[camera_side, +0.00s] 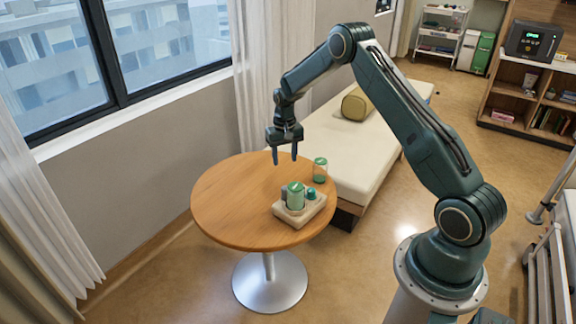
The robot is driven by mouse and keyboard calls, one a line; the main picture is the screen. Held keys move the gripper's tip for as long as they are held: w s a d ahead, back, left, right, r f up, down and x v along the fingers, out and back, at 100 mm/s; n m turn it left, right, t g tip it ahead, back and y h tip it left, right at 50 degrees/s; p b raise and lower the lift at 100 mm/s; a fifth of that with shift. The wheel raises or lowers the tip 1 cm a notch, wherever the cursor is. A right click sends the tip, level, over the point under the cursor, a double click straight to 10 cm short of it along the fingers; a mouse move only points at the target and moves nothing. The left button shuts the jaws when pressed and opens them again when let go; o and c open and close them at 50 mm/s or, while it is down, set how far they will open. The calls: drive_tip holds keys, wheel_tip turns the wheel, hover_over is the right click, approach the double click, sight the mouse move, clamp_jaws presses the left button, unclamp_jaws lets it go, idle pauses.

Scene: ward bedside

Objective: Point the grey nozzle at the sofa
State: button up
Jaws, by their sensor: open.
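My gripper (285,157) is open and empty, with its fingers pointing down above the back part of the round wooden table (222,203). A pale tray (294,221) stands on the table's right front part, below and slightly right of the gripper. In it are a green and white can (296,197), a small teal-topped item (311,193) and a narrow grey item (284,193). The grey item may be the nozzle; it is partly hidden and too small to tell where it points. The cream sofa (350,153) is behind and right of the table.
A green jar (320,170) stands on the table just behind the tray. An olive bolster (356,104) lies on the sofa. The table's left half is clear. A window and curtains (262,70) are behind; shelves (511,100) are at the far right.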

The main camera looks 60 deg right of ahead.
sight(285, 187)
drive_tip(key=n, duration=0.6)
drive_tip(key=r+n, duration=0.1)
drive_tip(key=n, duration=0.2)
drive_tip(key=shift+n, duration=0.3)
wheel_tip(285, 187, down, 14)
drive_tip(key=shift+r, duration=0.1)
idle(0.5)
drive_tip(key=c, duration=1)
